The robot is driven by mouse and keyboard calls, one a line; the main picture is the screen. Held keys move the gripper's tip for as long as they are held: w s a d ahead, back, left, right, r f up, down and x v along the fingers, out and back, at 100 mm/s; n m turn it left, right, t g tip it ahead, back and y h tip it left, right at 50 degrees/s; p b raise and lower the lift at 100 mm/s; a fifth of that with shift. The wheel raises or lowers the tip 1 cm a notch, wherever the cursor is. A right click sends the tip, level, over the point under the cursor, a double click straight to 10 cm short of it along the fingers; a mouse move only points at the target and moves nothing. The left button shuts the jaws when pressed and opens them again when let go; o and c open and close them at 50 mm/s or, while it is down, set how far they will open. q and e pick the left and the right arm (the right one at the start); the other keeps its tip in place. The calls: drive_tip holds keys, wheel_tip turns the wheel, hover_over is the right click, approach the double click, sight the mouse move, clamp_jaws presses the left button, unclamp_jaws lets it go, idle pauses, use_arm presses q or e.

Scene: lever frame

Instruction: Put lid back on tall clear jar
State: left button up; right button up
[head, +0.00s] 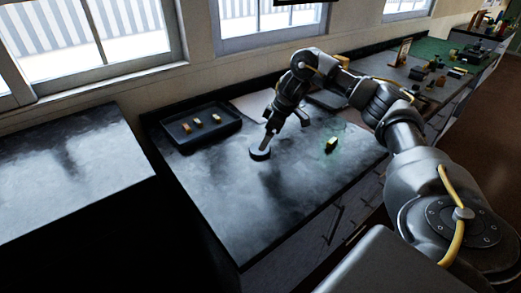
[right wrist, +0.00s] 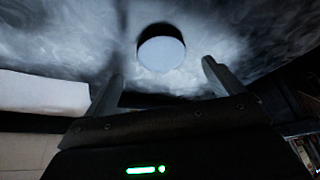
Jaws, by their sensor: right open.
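A low round disc (head: 260,154) with a pale top and dark side lies on the dark countertop; it looks like a lid. In the right wrist view the disc (right wrist: 161,54) shows beyond the fingertips, roughly centred between them. My right gripper (head: 267,141) is just above and beside it in the head view. In the right wrist view the gripper (right wrist: 160,72) has its fingers wide apart with nothing between them. I cannot make out a tall clear jar in either view. My left gripper is not in view.
A black tray (head: 237,127) with several small yellowish pieces stands at the back left of the counter. A small yellow-green block (head: 331,144) lies right of the disc. The counter's front is clear. A farther counter (head: 395,66) holds several small items.

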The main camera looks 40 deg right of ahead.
drive_tip(key=x, duration=0.5)
drive_tip(key=shift+a+f+p, duration=0.1)
drive_tip(key=shift+f+p, duration=0.05)
drive_tip(key=shift+p, duration=0.25)
drive_tip(key=shift+c, duration=0.4)
drive_tip(key=c, duration=1)
drive_tip(key=shift+c, duration=0.2)
drive_tip(key=shift+r, duration=0.6)
drive_tip(key=r, duration=0.2)
drive_tip(key=shift+s+r+b, duration=0.2)
drive_tip(key=shift+r+b, duration=0.15)
drive_tip(key=shift+b, duration=0.05)
drive_tip(key=s+a+r+p, duration=0.2)
drive_tip(key=s+a+r, duration=0.3)
drive_tip(key=s+r, duration=0.4)
drive_tip(key=s, duration=0.4)
drive_tip(key=shift+p, duration=0.35)
